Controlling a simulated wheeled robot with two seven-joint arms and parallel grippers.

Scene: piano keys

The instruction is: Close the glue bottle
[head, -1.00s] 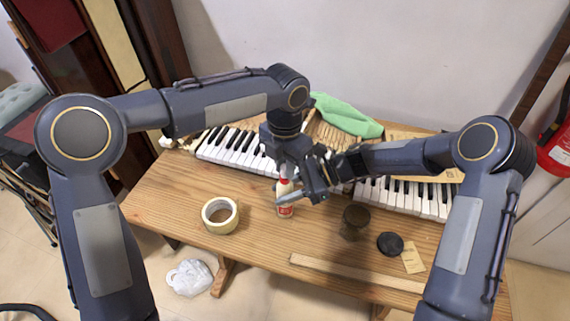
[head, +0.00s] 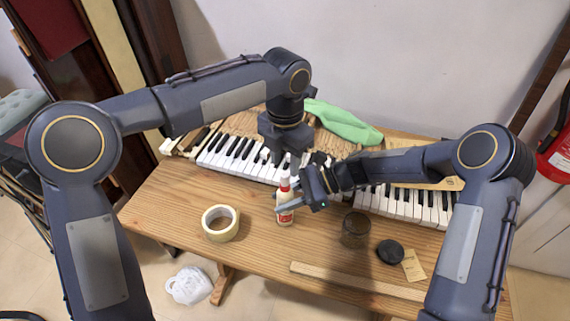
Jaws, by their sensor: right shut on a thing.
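The glue bottle (head: 286,216) is white with a red label and a red collar below a white tip. It stands upright near the middle of the wooden table. My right gripper (head: 286,201) comes in from the right with its fingers around the bottle's body and is shut on it. My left gripper (head: 291,166) points down just above the bottle's tip. Its fingertips are small and partly hidden, so I cannot tell if they are open or hold a cap. I cannot make out a separate cap on the table.
A tape roll (head: 221,223) lies left of the bottle. A dark glass jar (head: 355,229), a black disc (head: 390,251) and a tan card (head: 413,266) are to the right. Piano keys (head: 233,154) and a green cloth (head: 343,124) lie behind. A wooden strip (head: 350,281) lies along the front.

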